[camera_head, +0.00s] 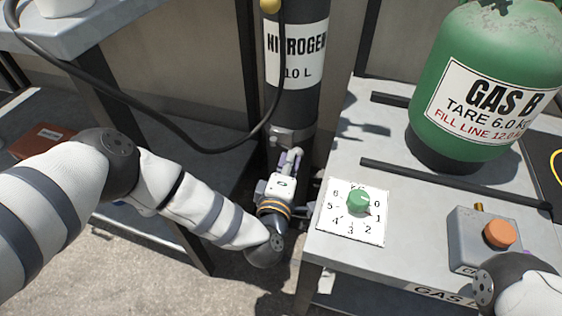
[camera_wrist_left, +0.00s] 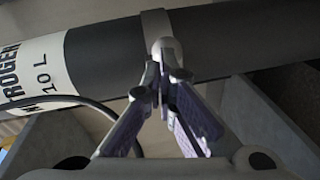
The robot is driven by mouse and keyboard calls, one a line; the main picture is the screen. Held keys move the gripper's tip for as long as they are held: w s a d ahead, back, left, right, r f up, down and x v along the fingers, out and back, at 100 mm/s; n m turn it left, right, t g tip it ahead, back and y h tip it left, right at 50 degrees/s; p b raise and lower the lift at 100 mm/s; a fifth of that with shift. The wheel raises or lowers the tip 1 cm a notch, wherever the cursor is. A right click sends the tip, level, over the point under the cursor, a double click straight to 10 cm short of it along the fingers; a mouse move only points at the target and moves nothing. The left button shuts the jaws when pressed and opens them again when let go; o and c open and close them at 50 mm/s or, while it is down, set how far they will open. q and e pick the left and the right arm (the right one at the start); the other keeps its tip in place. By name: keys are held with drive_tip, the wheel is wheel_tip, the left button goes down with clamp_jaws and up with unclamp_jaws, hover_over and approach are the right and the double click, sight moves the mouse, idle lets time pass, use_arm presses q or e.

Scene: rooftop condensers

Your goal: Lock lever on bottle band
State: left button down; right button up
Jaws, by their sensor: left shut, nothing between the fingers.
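The black nitrogen bottle (camera_head: 294,100) stands upright at the centre of the head view, with a white label. A grey metal band (camera_head: 289,136) goes around its lower part; it also shows in the left wrist view (camera_wrist_left: 153,21). My left gripper (camera_head: 290,158) is in front of the bottle just below the band. In the left wrist view its fingertips (camera_wrist_left: 166,76) are together and empty. A pale rounded piece (camera_wrist_left: 166,46), perhaps the lever's end, sits at the band just beyond the fingertips; whether they touch it I cannot tell. In the head view the lever is not clearly distinguishable.
A grey bench at right (camera_head: 335,277) holds a green gas bottle (camera_head: 490,70), a dial plate with a green knob (camera_head: 358,203) and a grey box with an orange button (camera_head: 499,234). A black hose (camera_head: 215,149) loops in front of the left bench. My left arm is close to the right bench's edge.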

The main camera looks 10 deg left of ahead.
use_arm(q)
drive_tip(key=shift+w+d, duration=0.6)
idle(0.7)
